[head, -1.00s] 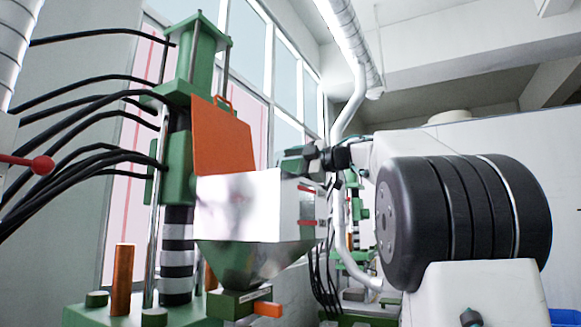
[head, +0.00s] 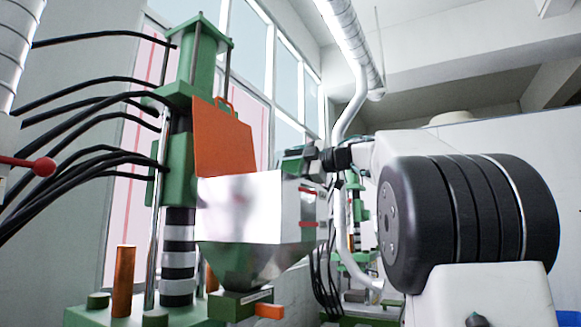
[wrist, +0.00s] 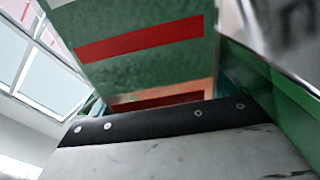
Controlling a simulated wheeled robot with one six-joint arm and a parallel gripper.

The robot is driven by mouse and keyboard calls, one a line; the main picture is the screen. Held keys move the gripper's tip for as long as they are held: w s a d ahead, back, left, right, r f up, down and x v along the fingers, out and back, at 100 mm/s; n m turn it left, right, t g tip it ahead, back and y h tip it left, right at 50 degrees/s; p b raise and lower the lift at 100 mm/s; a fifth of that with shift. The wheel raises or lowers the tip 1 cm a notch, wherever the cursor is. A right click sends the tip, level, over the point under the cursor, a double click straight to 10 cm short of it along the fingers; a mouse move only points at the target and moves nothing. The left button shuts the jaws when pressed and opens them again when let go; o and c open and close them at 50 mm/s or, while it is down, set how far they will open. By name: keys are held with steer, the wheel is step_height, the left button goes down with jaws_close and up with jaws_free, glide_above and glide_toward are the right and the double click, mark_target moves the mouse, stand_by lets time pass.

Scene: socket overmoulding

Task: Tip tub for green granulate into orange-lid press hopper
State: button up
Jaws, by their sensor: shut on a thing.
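The press hopper (head: 250,215) is a shiny metal bin with a tapered bottom. Its orange lid (head: 223,143) stands open at the back left of the rim. My gripper (head: 309,160) is at the hopper's upper right, just above the rim. It is shut on a small dark green shape (head: 292,164), seemingly the tub, partly hidden by the rim. Its tilt and contents cannot be made out. In the wrist view, a pale panel with a black riveted strip (wrist: 160,123) fills the bottom. A greenish panel with a red stripe (wrist: 145,40) is close above it.
The green press column (head: 178,150) rises left of the hopper, with black hoses (head: 85,105) running left. An orange post (head: 123,280) stands on the press base. Windows are behind, and a second green press is partly seen behind my arm. Clearance around the gripper looks tight.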

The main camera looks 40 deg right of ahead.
steer(key=shift+s+a+r+n, duration=0.1)
steer(key=shift+s+a+n, duration=0.15)
steer(key=shift+a, duration=0.25)
steer(key=shift+s+a+r+n, duration=0.1)
steer(key=shift+a+n, duration=0.2)
steer(key=shift+a, duration=0.25)
steer(key=shift+s+a+n, duration=0.2)
steer(key=shift+a+n, duration=0.05)
steer(key=shift+a, duration=0.25)
stand_by(1.7)
steer(key=shift+s+a+r+n, duration=0.2)
steer(key=shift+a+n, duration=0.25)
steer(key=shift+n, duration=0.35)
stand_by(0.5)
steer(key=shift+s+a+r+n, duration=0.15)
steer(key=shift+a+n, duration=0.15)
steer(key=shift+n, duration=0.55)
steer(key=shift+a+r+n, duration=0.1)
steer(key=shift+a+n, duration=0.15)
steer(key=shift+n, duration=0.6)
stand_by(0.8)
steer(key=m, duration=0.2)
steer(key=d+m, duration=0.1)
steer(key=shift+w+f, duration=0.2)
steer(key=shift+f, duration=0.1)
steer(key=shift+d, duration=0.1)
